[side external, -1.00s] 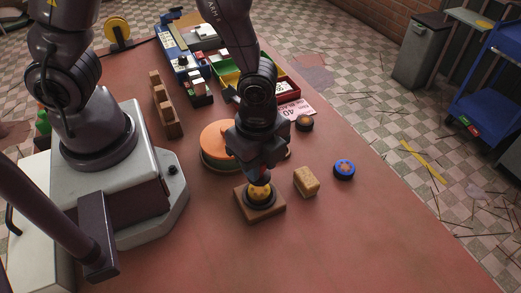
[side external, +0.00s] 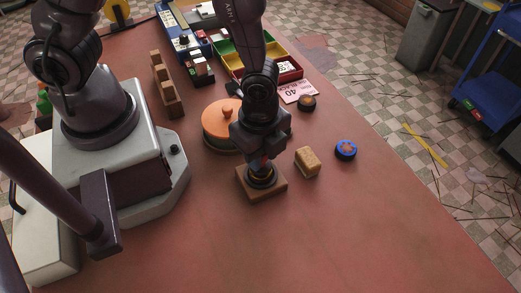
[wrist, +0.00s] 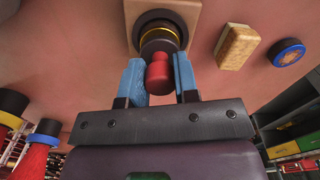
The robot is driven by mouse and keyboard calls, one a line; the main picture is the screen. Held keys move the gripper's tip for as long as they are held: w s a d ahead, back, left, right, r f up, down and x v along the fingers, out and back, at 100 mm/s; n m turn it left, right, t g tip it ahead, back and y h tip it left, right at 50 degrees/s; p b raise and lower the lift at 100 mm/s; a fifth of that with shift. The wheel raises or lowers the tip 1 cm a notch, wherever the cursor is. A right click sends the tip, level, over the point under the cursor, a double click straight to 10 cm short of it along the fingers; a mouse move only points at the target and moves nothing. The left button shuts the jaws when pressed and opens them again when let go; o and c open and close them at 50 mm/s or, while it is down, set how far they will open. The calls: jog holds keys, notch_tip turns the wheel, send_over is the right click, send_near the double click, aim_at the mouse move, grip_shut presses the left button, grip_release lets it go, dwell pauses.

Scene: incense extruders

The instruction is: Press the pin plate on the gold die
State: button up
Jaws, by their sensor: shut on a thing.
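The gold die (wrist: 150,31) shows as a gold rim inside a dark round seat on a square wooden block (side external: 273,188). In the side view most of it is hidden under my gripper (side external: 261,166). The pin plate (wrist: 157,46) is a dark disc with a red knob (wrist: 158,74). My gripper (wrist: 160,80) is shut on the red knob, with a blue finger on each side. The plate is over the die, close against it. I cannot tell whether it is fully seated.
A tan block (side external: 307,161) and a blue disc (side external: 346,150) lie to the right. A round tin with an orange lid (side external: 218,121) stands behind my gripper. A dark disc (side external: 307,103) and a pink card (side external: 298,92) are farther back. The table's front is clear.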

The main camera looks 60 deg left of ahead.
jog(key=shift+f, duration=0.6)
dwell(1.3)
jog(key=shift+r, duration=0.1)
jog(key=shift+r, duration=3.5)
